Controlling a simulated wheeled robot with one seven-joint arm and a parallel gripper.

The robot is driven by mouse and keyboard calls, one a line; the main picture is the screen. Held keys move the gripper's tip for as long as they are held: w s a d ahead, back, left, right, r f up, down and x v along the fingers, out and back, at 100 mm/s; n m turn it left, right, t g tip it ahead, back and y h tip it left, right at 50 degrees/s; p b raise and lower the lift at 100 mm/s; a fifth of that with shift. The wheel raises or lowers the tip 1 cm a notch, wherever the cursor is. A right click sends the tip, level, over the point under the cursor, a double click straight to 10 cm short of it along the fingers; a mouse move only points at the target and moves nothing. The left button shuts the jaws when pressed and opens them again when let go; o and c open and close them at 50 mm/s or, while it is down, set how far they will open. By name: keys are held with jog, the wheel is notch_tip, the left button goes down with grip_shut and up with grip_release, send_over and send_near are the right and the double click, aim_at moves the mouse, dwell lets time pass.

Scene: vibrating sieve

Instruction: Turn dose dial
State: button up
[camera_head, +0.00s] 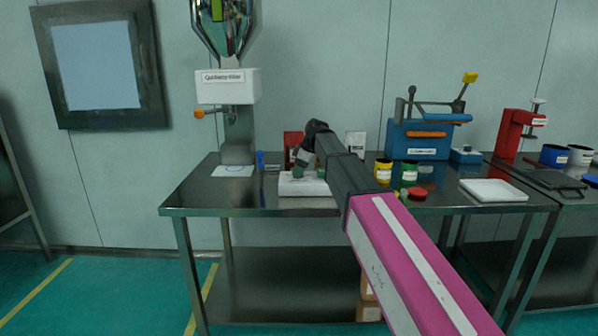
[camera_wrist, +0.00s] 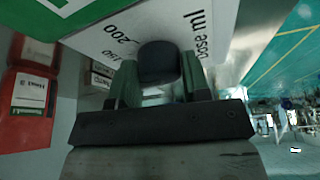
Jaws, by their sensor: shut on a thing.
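In the head view, my gripper (camera_head: 308,172) is at a low white box (camera_head: 302,189) on the steel table. The knob itself is hidden there by my gripper and arm.
A red box (camera_head: 293,141) stands behind the white box. Yellow (camera_head: 383,172) and green (camera_head: 408,175) jars stand to the right, with a blue device (camera_head: 418,140) behind. A hopper machine (camera_head: 228,88) stands at the left. A white tray (camera_head: 493,190) lies at the right.

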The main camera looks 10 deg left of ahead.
jog(key=shift+n+g, duration=0.5)
jog(key=shift+n, duration=0.6)
jog(key=o, duration=0.9)
jog(key=v, duration=1)
jog(key=shift+d+r, duration=0.1)
jog(key=shift+r, duration=0.3)
